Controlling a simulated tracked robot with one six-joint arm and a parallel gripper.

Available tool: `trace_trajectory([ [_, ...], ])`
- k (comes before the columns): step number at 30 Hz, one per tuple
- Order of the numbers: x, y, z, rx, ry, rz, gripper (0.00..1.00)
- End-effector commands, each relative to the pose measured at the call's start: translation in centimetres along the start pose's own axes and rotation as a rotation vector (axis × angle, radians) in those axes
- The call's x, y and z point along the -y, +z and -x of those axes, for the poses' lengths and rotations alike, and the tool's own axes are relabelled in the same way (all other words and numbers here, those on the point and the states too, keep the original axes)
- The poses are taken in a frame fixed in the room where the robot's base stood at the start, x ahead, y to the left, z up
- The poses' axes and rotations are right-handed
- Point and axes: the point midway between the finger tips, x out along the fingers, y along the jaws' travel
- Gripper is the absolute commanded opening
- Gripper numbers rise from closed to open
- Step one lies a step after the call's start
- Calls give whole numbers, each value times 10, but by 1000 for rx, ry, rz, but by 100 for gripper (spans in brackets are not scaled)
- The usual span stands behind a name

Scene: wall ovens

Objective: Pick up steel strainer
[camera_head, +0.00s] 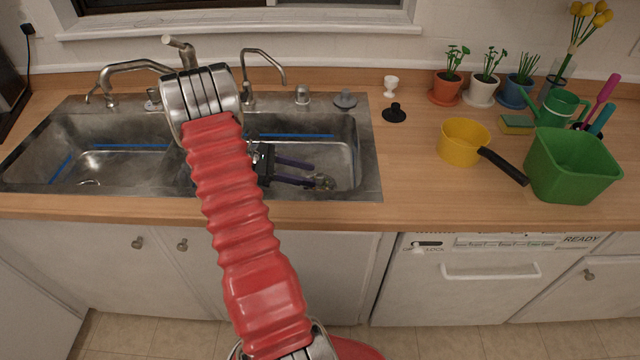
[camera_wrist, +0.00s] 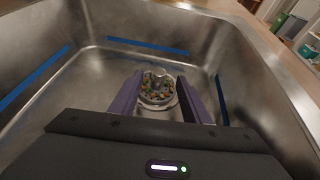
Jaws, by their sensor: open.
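The steel strainer (camera_wrist: 157,98) is low in the right sink basin, apparently at the drain. In the wrist view it is a round metal basket with a central knob and yellowish and dark bits around it. It also shows small in the head view (camera_head: 325,182). My gripper (camera_head: 312,175) reaches down into the same basin with its purple fingers apart. In the wrist view the fingers (camera_wrist: 160,78) appear on either side of the strainer, with nothing held. I cannot tell whether they touch it. The strainer's near lower edge is partly hidden by my gripper.
The steel basin walls (camera_wrist: 265,75) surround my gripper, with blue strips along them. A faucet (camera_head: 262,65) stands behind the basin. On the right counter are a yellow pot (camera_head: 462,143), a green tub (camera_head: 570,165) and several potted plants. The counter's front middle is clear.

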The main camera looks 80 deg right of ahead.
Motion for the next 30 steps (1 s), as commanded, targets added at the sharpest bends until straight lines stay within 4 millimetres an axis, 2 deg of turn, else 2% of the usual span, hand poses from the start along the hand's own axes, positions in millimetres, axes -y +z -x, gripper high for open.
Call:
trace_trajectory([
  [10, 0, 0, -3, 0, -1, 0, 43],
  [21, -2, -2, -46, 0, -2, -1, 43],
  [30, -2, -2, -52, 0, 0, -1, 43],
])
